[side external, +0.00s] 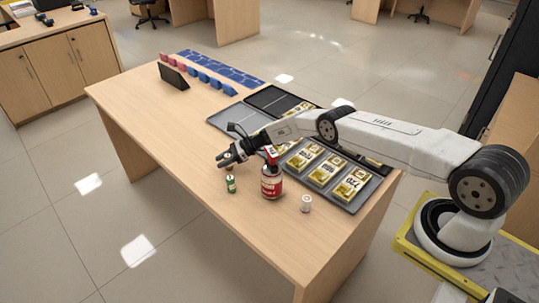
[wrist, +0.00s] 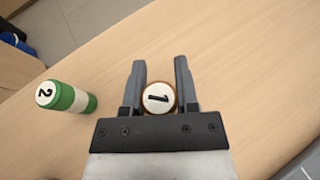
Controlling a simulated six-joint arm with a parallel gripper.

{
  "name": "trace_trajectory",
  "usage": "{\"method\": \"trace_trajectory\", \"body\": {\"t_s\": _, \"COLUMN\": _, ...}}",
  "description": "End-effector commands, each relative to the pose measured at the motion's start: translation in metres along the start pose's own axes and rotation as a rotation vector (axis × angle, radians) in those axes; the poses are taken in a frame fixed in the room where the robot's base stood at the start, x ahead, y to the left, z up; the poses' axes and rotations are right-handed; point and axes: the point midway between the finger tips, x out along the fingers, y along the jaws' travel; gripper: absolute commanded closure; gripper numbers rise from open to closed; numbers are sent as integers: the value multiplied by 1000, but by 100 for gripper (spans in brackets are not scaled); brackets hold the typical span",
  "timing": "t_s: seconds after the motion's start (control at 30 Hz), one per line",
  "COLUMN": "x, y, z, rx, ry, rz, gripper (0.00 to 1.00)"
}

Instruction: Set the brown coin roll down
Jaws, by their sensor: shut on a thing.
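The brown coin roll (wrist: 158,98) has a white end marked 1. In the wrist view it stands between the two dark fingers of my gripper (wrist: 160,66), which are shut on it. In the side external view my gripper (side external: 229,160) is low over the wooden counter, and most of the roll is hidden by it. I cannot tell whether the roll's bottom touches the counter. A green coin roll (wrist: 67,97) with a white end marked 2 stands apart to the left in the wrist view. It also shows in the side view (side external: 231,184), just in front of my gripper.
A small white roll (side external: 305,204) is farther right. Trays with yellow bundles (side external: 352,184) lie behind. A dark stand (side external: 173,76) and blue and red blocks are at the far left. The counter's (side external: 170,125) left front is clear.

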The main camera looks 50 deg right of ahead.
Motion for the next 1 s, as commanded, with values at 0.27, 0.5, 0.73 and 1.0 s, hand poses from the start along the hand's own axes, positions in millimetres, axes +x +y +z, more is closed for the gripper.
{"method": "trace_trajectory", "body": {"t_s": 0.27, "x": 1, "y": 0, "z": -2, "rx": 0, "ry": 0, "rz": 0, "gripper": 43}}
{"method": "trace_trajectory", "body": {"t_s": 0.5, "x": 1, "y": 0, "z": -2, "rx": 0, "ry": 0, "rz": 0, "gripper": 27}}
{"method": "trace_trajectory", "body": {"t_s": 0.73, "x": 1, "y": 0, "z": -2, "rx": 0, "ry": 0, "rz": 0, "gripper": 27}}
{"method": "trace_trajectory", "body": {"t_s": 1.0, "x": -7, "y": -1, "z": 0, "rx": 2, "ry": 0, "rz": -1, "gripper": 27}}
